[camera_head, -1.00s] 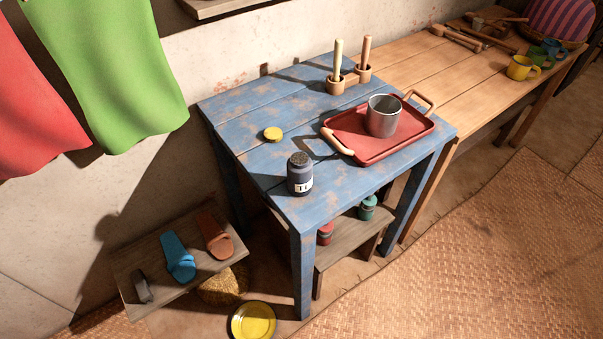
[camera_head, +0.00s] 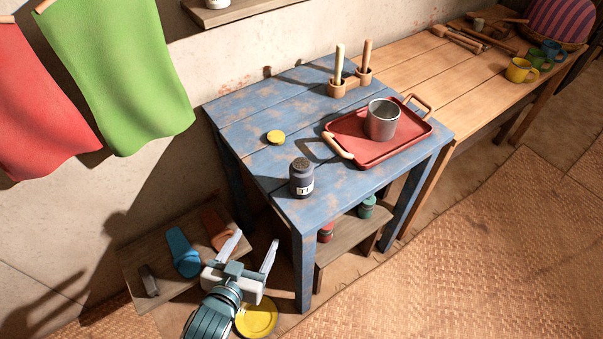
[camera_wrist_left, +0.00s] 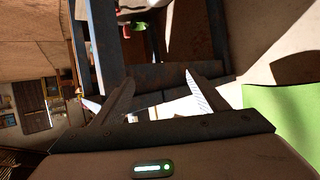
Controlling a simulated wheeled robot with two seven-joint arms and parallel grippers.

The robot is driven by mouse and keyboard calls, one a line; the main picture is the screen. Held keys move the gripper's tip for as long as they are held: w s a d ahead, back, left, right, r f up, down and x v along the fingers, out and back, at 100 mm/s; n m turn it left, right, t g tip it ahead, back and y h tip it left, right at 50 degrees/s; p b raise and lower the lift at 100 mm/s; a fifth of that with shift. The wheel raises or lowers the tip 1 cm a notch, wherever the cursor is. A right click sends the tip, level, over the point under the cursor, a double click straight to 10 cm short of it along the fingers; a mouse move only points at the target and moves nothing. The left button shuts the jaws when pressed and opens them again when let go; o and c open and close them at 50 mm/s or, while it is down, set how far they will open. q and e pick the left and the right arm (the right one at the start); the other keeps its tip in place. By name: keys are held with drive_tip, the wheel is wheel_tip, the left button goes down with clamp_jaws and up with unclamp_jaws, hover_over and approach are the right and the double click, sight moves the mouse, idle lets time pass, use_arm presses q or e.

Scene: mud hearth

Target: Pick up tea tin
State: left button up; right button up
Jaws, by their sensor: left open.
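The tea tin (camera_head: 302,178) is a dark jar with a pale label, standing upright on the front left part of the blue table (camera_head: 340,208). Its top looks dark and open. A round yellow lid (camera_head: 276,137) lies apart from it, further back on the table. My left gripper (camera_head: 252,250) is in front of the table's left side, lower than the tabletop in the picture, with its jaws apart and empty. In the left wrist view the two fingers (camera_wrist_left: 158,92) also show spread, with table legs beyond them. The right gripper is not in view.
A red tray (camera_head: 378,152) with a metal cup (camera_head: 382,119) stands on the table, right of the tin. Wooden holders (camera_head: 350,86) with upright handles stand behind it. A low bench (camera_head: 133,262) with slippers and a yellow plate (camera_head: 257,318) are near my left arm.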

sight(295, 179)
use_arm(q)
drive_tip(key=d+r+m+t+h, duration=0.1)
drive_tip(key=d+r+t+h, duration=0.2)
drive_tip(key=r, duration=0.9)
drive_tip(key=d, duration=0.3)
drive_tip(key=shift+w+r+m+h, duration=0.15)
drive_tip(key=shift+r+m+h, duration=0.1)
drive_tip(key=shift+m+h, duration=0.05)
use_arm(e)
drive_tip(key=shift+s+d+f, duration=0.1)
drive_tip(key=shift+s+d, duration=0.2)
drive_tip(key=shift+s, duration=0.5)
use_arm(q)
drive_tip(key=p+x, duration=0.1)
drive_tip(key=x, duration=0.4)
drive_tip(key=p+x, duration=0.2)
drive_tip(key=x, duration=0.4)
drive_tip(key=shift+w+r, duration=0.2)
drive_tip(key=shift+r, duration=0.05)
drive_tip(key=shift+w+d+f+p, duration=0.1)
drive_tip(key=shift+w+d+p, duration=0.1)
drive_tip(key=shift+w+p, duration=0.15)
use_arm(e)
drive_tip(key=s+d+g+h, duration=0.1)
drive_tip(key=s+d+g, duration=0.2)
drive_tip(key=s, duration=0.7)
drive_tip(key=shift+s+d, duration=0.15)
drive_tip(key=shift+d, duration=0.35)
